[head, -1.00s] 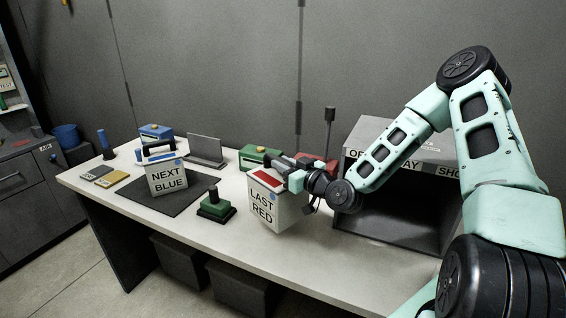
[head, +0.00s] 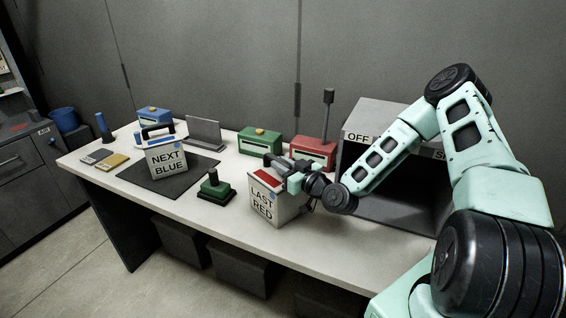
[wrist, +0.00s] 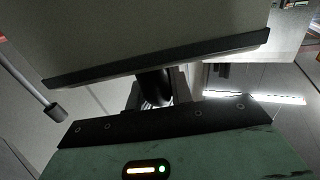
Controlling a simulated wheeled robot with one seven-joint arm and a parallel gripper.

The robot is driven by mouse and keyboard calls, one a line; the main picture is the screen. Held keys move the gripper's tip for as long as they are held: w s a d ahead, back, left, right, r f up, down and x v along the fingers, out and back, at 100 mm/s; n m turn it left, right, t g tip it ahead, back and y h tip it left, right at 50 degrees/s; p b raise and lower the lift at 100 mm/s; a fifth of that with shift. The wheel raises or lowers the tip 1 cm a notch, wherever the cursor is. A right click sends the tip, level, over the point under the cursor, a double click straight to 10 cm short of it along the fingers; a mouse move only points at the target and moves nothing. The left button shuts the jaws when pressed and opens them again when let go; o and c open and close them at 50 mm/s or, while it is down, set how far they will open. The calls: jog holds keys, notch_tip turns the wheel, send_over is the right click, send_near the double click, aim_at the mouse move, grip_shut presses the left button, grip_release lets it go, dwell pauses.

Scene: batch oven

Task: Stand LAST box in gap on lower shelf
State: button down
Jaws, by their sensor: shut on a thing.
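The LAST box (head: 263,206) is a pale box with a red patch on top, lettered LAST RED. It is upright over the front part of the white table, left of the shelf unit; I cannot tell whether it touches the table. My gripper (head: 277,166) is shut on the box's dark top handle, and the fingers are mostly hidden. In the wrist view a pale panel with a dark edge (wrist: 160,55) fills the top, probably the box. The grey shelf unit (head: 382,115) has a dark open front, partly behind my arm; its gap is not clearly visible.
A red box (head: 314,152) and a green box (head: 259,141) stand at the back. The NEXT BLUE box (head: 167,160) stands on a dark mat (head: 150,192). A green stamp-like block (head: 214,188) stands left of the LAST box. Bare table (head: 310,240) lies right of it.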

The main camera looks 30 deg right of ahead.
jog(key=c, duration=1.3)
grip_release()
jog(key=shift+f, duration=0.1)
jog(key=shift+o, duration=0.2)
